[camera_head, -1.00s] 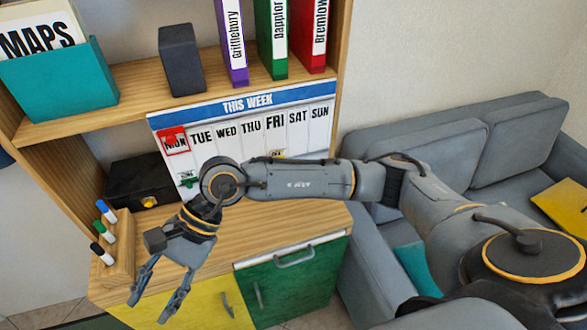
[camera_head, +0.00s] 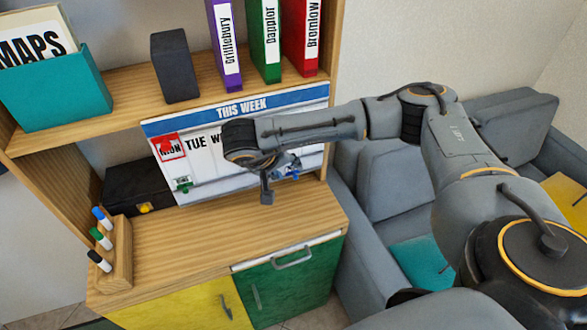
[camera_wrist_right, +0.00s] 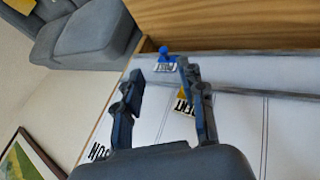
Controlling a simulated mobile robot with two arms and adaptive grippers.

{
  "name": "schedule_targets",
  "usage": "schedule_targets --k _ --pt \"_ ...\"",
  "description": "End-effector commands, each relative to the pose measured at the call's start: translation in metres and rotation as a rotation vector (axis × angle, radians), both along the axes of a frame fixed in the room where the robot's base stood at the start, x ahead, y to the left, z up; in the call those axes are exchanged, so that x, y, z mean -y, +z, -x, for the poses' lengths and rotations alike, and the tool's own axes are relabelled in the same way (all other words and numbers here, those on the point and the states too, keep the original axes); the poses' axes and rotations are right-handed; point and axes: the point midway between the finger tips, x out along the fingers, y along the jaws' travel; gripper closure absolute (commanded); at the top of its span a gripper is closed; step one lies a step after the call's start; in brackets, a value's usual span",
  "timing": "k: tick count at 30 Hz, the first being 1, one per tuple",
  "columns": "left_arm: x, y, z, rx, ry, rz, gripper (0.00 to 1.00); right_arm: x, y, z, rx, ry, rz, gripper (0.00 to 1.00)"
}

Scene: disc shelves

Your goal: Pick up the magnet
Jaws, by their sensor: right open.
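Several magnets are on the white week board (camera_head: 205,186). A blue magnet (camera_wrist_right: 164,52) with a small label shows near the board's lower edge in the right wrist view. My right gripper (camera_wrist_right: 160,76) is open and empty in front of the board, with the blue magnet just beyond its fingertips. In the head view the right wrist hides most of this gripper and part of the board. A yellow label (camera_wrist_right: 186,97) shows beside one finger. My left gripper is out of view.
The wooden desktop (camera_head: 200,235) below the board is mostly clear. A marker holder (camera_head: 120,262) stands at its left and a black box (camera_head: 135,188) behind it. A shelf (camera_head: 135,92) with folders overhangs the board. A grey sofa (camera_head: 385,180) is at the right.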

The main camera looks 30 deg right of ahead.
Motion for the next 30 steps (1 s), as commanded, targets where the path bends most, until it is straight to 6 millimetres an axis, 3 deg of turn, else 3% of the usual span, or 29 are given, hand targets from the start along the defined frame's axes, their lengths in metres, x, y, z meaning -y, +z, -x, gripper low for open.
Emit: schedule_targets --k 7,15,24,30 --pt "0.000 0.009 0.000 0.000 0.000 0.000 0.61 0.009 -0.015 -0.003 -0.003 -0.002 0.000 0.60" --pt "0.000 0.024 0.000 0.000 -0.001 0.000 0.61 0.026 -0.049 -0.012 -0.002 -0.001 -0.001 0.60" --pt "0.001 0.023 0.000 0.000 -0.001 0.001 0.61 0.028 -0.054 -0.014 0.000 0.001 -0.002 0.60" --pt "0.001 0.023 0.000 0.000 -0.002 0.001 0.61 0.028 -0.054 -0.014 0.000 0.001 -0.002 0.99"
